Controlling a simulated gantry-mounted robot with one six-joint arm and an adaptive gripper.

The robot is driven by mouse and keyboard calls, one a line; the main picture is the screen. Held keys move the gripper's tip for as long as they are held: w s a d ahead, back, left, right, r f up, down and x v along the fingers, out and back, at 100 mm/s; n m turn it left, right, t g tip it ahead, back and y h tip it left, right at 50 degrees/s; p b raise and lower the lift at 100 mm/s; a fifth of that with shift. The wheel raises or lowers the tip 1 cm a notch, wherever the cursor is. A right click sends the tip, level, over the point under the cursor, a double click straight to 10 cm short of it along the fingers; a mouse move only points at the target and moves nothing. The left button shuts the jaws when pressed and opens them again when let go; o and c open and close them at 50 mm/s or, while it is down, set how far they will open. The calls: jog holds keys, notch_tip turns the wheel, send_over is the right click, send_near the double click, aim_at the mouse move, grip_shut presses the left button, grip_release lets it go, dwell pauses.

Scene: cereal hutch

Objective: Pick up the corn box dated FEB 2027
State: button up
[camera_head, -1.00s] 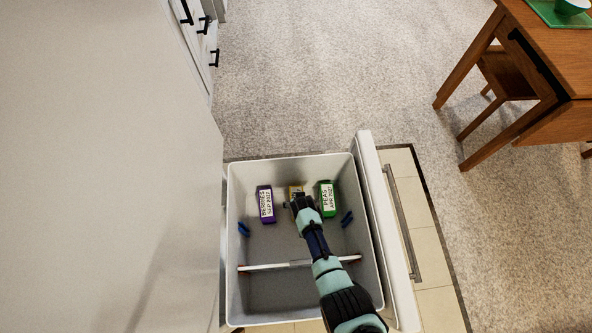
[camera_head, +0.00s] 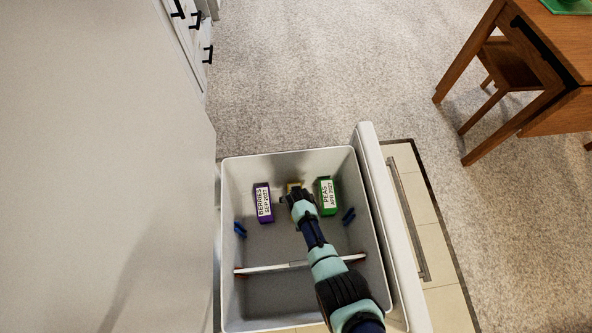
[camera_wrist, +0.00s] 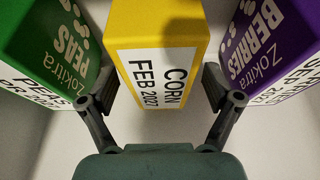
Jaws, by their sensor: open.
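The yellow corn box (camera_wrist: 158,27) stands in the middle of the wrist view, its white label reading CORN FEB 2027. In the head view only a small yellow part of it (camera_head: 294,186) shows beyond my gripper, which hides the rest. My gripper (camera_wrist: 160,88) is open, with one finger near each side of the corn box's lower end. I cannot tell whether either finger touches it. The left finger is close to the green peas box and the right finger close to the purple berries box.
The purple berries box (camera_head: 264,203), dated SEP 2027, and the green peas box (camera_head: 328,196), dated APR 2027, flank the corn box with narrow gaps. All stand in an open grey drawer bin (camera_head: 231,290). A white divider (camera_head: 285,267) crosses it; the front section looks empty.

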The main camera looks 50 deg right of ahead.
jog(key=shift+f, duration=0.15)
jog(key=c, duration=1.5)
jog(key=shift+c, duration=0.3)
notch_tip(320, 180, up, 20)
jog(key=p, duration=1.3)
jog(key=shift+r, duration=0.25)
jog(key=shift+r, duration=0.1)
notch_tip(320, 180, up, 14)
jog(key=p, duration=1.3)
jog(key=shift+p, duration=0.4)
jog(key=shift+r+p, duration=0.65)
jog(key=shift+p, duration=0.1)
